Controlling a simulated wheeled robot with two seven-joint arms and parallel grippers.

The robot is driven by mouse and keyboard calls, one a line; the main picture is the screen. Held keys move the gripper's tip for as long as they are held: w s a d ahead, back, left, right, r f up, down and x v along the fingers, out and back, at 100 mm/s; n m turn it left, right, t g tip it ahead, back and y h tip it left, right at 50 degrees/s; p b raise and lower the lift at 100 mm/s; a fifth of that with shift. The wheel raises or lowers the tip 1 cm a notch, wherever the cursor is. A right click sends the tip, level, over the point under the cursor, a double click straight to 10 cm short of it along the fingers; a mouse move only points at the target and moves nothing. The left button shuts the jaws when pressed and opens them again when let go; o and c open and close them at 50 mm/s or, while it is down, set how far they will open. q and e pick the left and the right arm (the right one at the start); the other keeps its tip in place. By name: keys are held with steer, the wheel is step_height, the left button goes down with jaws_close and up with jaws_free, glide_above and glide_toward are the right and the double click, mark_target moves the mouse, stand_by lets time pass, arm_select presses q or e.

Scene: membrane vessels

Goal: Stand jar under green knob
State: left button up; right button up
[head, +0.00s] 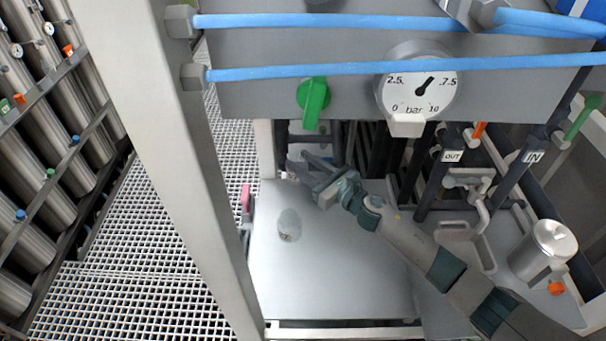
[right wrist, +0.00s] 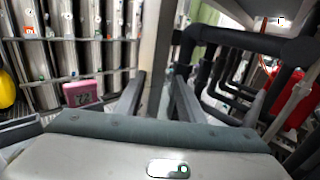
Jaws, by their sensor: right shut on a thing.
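The green knob (head: 313,97) is on the grey panel in the head view, with its handle pointing down. My right gripper (head: 300,170) is below it, over the back of the pale shelf (head: 325,280). Its fingers are parted around a see-through thing, seemingly a clear jar; its outline is hard to make out. In the right wrist view the fingers (right wrist: 158,98) stand apart with the background showing between them. My left gripper is not in view.
A pressure gauge (head: 417,92) and blue hoses (head: 300,71) are above. Dark pipes (head: 385,155) run behind the arm. A metal post (head: 195,150) borders the shelf on the left. A steel cup (head: 545,250) stands at the right. The shelf's front is clear.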

steer(key=shift+f, duration=2.1)
steer(key=shift+f+b, duration=0.15)
steer(key=shift+b, duration=0.2)
steer(key=o, duration=1.1)
